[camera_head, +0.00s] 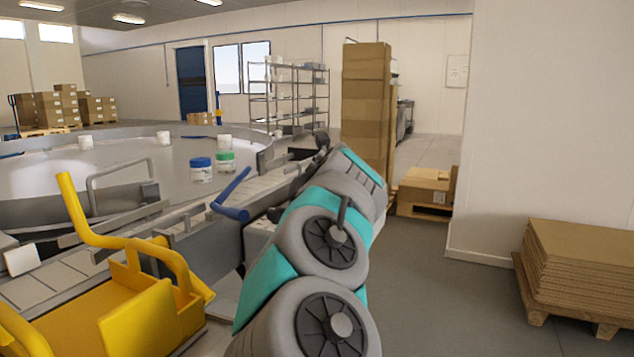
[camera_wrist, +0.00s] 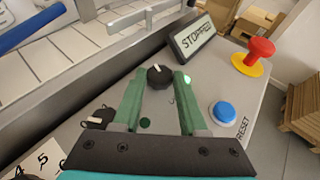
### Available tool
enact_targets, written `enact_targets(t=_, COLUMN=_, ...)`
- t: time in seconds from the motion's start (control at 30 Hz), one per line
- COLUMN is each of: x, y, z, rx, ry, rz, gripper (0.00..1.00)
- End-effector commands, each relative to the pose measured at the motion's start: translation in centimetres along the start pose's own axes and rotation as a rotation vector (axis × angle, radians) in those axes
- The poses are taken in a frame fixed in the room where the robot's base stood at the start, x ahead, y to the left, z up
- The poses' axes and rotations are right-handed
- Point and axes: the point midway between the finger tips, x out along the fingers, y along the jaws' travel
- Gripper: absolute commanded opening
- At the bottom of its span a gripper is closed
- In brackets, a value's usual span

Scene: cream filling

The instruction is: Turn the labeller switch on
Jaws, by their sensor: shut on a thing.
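The labeller's control panel (camera_wrist: 255,88) fills much of the wrist view. A black rotary switch (camera_wrist: 157,71) with a white pointer line sits near its middle. The pointer tilts up and slightly left. My gripper (camera_wrist: 159,82) has its green fingers on either side of this switch and is shut on it. A display (camera_wrist: 194,37) behind it reads STOPPED. In the head view my grey and teal arm reaches toward the machine and hides the panel and my gripper.
A red mushroom button (camera_wrist: 260,51) and a blue RESET button (camera_wrist: 224,113) are right of my gripper. Another black knob (camera_wrist: 99,117) is at its left. Blue-lidded (camera_head: 201,169) and green-lidded (camera_head: 225,161) jars stand beyond the conveyor. Flat cardboard (camera_head: 580,258) lies on a pallet at right; nearby floor is clear.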

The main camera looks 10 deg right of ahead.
Motion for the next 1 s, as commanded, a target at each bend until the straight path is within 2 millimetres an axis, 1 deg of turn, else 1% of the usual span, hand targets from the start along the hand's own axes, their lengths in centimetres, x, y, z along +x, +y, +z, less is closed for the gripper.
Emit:
enact_targets(t=0.43, x=-0.03, y=-0.01, z=0.12, rx=0.004, ry=-0.003, rz=-0.008, gripper=0.0)
enact_targets(t=0.47, x=-0.03, y=0.0, z=0.12, rx=0.004, ry=-0.003, rz=-0.007, gripper=0.45)
enact_targets(t=0.5, x=-0.03, y=0.0, z=0.11, rx=0.004, ry=-0.003, rz=-0.007, gripper=0.5)
enact_targets(t=0.7, x=-0.01, y=0.02, z=0.06, rx=0.004, ry=-0.002, rz=-0.007, gripper=0.72)
enact_targets(t=1.0, x=-0.09, y=0.03, z=0.04, rx=0.003, ry=-0.001, rz=-0.007, gripper=0.72)
